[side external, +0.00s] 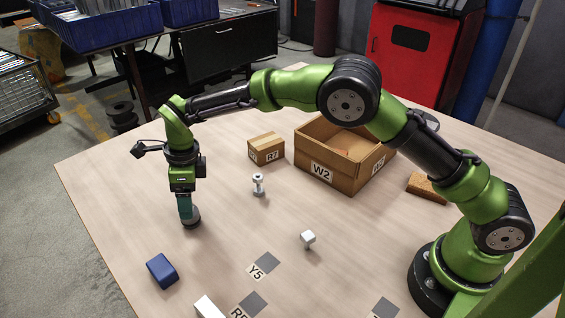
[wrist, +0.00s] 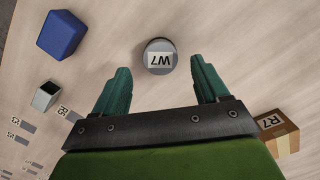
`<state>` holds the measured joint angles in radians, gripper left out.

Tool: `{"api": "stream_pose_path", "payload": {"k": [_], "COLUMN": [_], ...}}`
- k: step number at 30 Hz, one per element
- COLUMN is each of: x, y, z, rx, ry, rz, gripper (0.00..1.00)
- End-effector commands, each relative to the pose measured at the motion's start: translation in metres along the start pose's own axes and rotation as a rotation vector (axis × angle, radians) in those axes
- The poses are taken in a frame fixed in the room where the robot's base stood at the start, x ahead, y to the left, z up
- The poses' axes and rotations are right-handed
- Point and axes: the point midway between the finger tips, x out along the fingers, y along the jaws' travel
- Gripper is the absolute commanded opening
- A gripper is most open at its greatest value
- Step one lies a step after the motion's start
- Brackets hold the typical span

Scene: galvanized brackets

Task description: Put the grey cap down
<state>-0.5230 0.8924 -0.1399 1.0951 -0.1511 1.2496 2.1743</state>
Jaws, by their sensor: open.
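The grey cap (wrist: 160,62), a round piece with a W7 label on top, rests on the table. In the side external view the cap (side external: 192,223) shows as a dark grey disc at the foot of my gripper (side external: 187,213). In the wrist view my gripper (wrist: 161,72) has its two teal fingers spread wide. The cap lies at the gap between the fingertips, with clear space on both sides. The fingers do not hold it. The exact height of the fingertips against the cap is hard to tell.
A blue block (side external: 162,271) and a white block (side external: 208,307) lie at the front left. An R7 carton (side external: 266,149), an open W2 box (side external: 336,174), a bolt-like part (side external: 258,185) and a small white knob (side external: 308,238) stand to the right. Table around the cap is clear.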

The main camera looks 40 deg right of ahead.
Motion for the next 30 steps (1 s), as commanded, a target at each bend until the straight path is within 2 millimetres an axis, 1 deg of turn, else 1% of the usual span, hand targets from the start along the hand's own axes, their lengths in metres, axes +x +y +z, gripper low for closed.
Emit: {"api": "stream_pose_path", "payload": {"k": [1, 6, 9, 14, 17, 20, 21, 23, 24, 26, 27, 29, 30], "x": [-0.013, -0.046, -0.059, -0.074, -0.098, -0.135, -0.151, -0.174, -0.189, -0.207, -0.218, -0.231, -0.238], "y": [0.000, 0.000, 0.000, -0.002, -0.008, -0.014, -0.015, -0.015, -0.013, -0.007, -0.002, 0.007, 0.014], "z": [0.001, 0.001, 0.000, -0.003, -0.015, -0.043, -0.057, -0.081, -0.097, -0.123, -0.139, -0.164, -0.181], "rx": [0.000, -0.001, -0.001, -0.014, -0.083, -0.228, -0.303, -0.427, -0.512, -0.641, -0.727, -0.858, -0.945], "ry": [-0.003, -0.004, -0.001, -0.006, -0.035, -0.086, -0.108, -0.139, -0.158, -0.177, -0.187, -0.193, -0.191], "rz": [-0.003, -0.002, -0.002, -0.002, -0.010, -0.032, -0.047, -0.079, -0.104, -0.148, -0.182, -0.236, -0.274], "gripper": [0.74, 0.74, 0.74, 0.74, 0.74, 0.74, 0.74, 0.74, 0.74, 0.74, 0.74, 0.74, 0.74]}}
